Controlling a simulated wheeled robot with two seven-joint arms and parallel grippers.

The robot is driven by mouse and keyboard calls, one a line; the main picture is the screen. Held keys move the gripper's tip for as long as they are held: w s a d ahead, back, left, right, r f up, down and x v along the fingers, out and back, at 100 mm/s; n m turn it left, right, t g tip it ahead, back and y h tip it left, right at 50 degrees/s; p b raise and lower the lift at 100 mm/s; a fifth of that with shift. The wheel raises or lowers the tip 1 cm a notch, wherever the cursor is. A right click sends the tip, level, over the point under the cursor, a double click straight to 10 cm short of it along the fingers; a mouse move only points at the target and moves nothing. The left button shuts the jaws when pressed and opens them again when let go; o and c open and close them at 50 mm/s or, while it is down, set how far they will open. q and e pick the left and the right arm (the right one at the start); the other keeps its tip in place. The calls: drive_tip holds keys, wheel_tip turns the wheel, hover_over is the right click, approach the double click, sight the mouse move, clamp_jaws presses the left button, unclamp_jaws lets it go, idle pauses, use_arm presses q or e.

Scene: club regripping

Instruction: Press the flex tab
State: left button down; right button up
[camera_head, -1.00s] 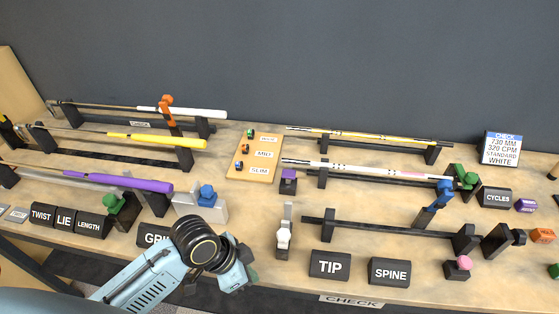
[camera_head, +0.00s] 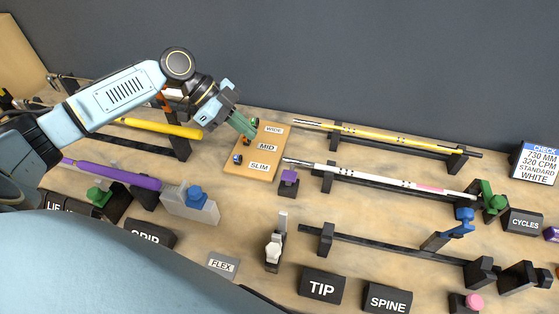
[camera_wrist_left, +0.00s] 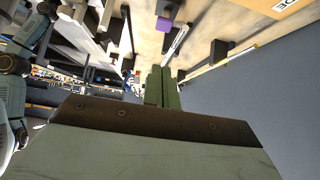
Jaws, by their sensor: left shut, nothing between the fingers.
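The flat grey FLEX tab (camera_head: 221,265) lies near the front edge of the bench, right of the dark GRIP block. My left gripper (camera_head: 250,130) is shut and empty, with its green fingers by the upper left of the wooden WIDE/MID/SLIM board, well behind the FLEX tab. Its closed green fingers fill the middle of the left wrist view (camera_wrist_left: 163,85). I cannot tell whether the fingertips touch the board or a small piece on it. My right gripper is not in view.
The wooden board (camera_head: 234,168) carries small dark pieces. A grey clamp (camera_head: 275,245) stands right of the FLEX tab, with TIP (camera_head: 321,288) and SPINE (camera_head: 387,299) blocks beyond. Shafts on racks cross the right side. A blue-knobbed grey block (camera_head: 190,208) stands behind the tab.

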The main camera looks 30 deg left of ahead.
use_arm(q)
drive_tip(key=p, duration=0.2)
hover_over(287, 176)
drive_tip(key=a, duration=0.3)
wheel_tip(287, 176, down, 6)
drive_tip(key=f, duration=0.4)
drive_tip(key=shift+s+d, duration=0.15)
drive_tip(key=shift+s, duration=0.2)
drive_tip(key=shift+f, duration=0.6)
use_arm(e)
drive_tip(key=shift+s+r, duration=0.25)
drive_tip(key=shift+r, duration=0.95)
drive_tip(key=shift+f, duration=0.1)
use_arm(q)
wheel_tip(287, 176, down, 2)
drive_tip(key=b, duration=0.2)
drive_tip(key=shift+f+b, duration=0.2)
drive_tip(key=shift+b, duration=0.1)
drive_tip(key=shift+s, duration=0.15)
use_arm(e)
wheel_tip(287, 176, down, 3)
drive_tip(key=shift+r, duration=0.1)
